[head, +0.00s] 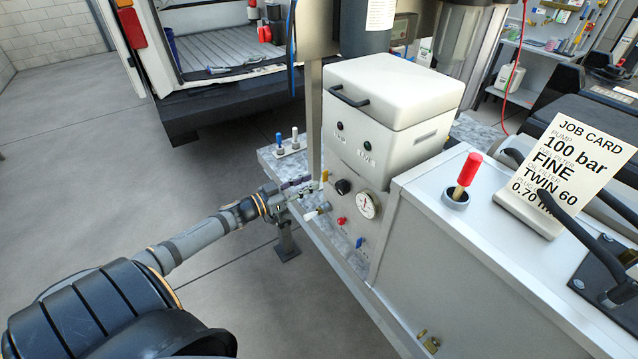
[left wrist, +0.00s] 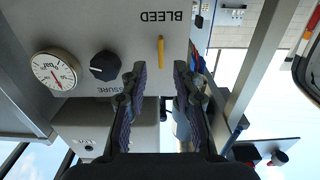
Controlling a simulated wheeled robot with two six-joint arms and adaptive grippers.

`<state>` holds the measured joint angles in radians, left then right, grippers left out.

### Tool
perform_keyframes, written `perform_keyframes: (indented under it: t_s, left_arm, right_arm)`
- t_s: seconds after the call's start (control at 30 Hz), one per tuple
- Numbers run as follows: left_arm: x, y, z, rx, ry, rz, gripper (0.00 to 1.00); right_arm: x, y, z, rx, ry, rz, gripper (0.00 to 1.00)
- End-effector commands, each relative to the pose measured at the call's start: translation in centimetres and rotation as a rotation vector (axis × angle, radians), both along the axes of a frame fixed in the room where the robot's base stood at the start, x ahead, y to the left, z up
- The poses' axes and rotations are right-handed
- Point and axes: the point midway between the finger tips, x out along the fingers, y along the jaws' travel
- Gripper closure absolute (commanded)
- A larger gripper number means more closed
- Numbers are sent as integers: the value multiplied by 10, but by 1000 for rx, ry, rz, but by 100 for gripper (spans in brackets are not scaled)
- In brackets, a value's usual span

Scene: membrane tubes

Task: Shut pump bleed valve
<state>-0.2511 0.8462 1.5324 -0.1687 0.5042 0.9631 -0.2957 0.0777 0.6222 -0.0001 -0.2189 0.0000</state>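The pump's bleed valve has a small yellow lever (left wrist: 160,50), under the upside-down word BLEED on the grey panel in the left wrist view. The lever looks upright there, parallel to my fingers. It also shows in the head view as a small yellow piece (head: 324,176) at the panel's left edge. My left gripper (head: 304,196) is beside the panel's left side. In the left wrist view its two dark fingers (left wrist: 158,85) are spread apart with a gap between them, and the lever shows ahead of that gap. I see no contact. My right gripper is not in view.
A black knob (left wrist: 104,66) and a pressure gauge (left wrist: 56,70) are beside the valve on the panel. The white pump box (head: 390,110) stands on a speckled bench. A red-handled tool (head: 466,172) and job card (head: 562,165) are right. Open floor lies left.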

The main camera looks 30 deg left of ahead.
Motion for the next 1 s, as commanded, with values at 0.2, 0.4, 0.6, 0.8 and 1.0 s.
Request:
perform_keyframes:
  t_s: [0.2, 0.4, 0.6, 0.8, 1.0]
  left_arm:
    - [28, -10, 2, -2, -1, 5, 71]
    - [40, -16, 1, -1, 3, 4, 71]
    - [41, -16, 0, 0, 3, 3, 71]
    - [41, -16, 0, 0, 3, 3, 87]
    - [41, -16, 0, 1, 3, 3, 100]
  right_arm:
    - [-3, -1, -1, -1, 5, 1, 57]
    - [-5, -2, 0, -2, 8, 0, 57]
    - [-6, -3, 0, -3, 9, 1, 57]
    - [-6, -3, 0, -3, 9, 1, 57]
    - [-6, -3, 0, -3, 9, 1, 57]
